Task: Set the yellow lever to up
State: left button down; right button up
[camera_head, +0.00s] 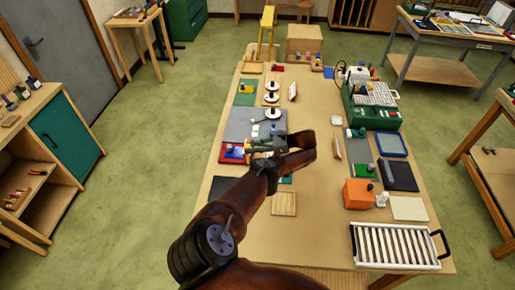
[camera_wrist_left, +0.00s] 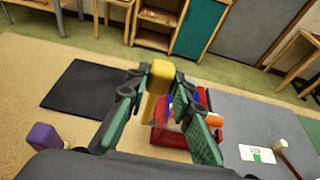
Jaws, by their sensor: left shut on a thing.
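The yellow lever (camera_wrist_left: 160,76) stands between the fingers of my left gripper (camera_wrist_left: 155,92) in the left wrist view, its block-like top end showing. My left gripper is shut on it. The lever rises in front of a red box-like panel (camera_wrist_left: 172,139) with blue and orange parts. In the head view my left gripper (camera_head: 268,146) is over the left side of the table, beside the red and blue panel (camera_head: 233,153); the lever cannot be made out there. My right gripper is not in view.
The table (camera_head: 318,205) carries a grey mat (camera_head: 240,122), white discs on a stand (camera_head: 271,98), a green case (camera_head: 372,115), an orange block (camera_head: 358,193) and a white rack (camera_head: 395,246). The left wrist view shows a black mat (camera_wrist_left: 88,86) and a purple block (camera_wrist_left: 46,138). The table's middle strip is mostly clear.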

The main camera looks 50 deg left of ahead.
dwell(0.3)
pick_arm(q)
jog(key=c, duration=2.1)
grip_release()
jog(key=shift+f, duration=0.1)
jog(key=o, duration=0.4)
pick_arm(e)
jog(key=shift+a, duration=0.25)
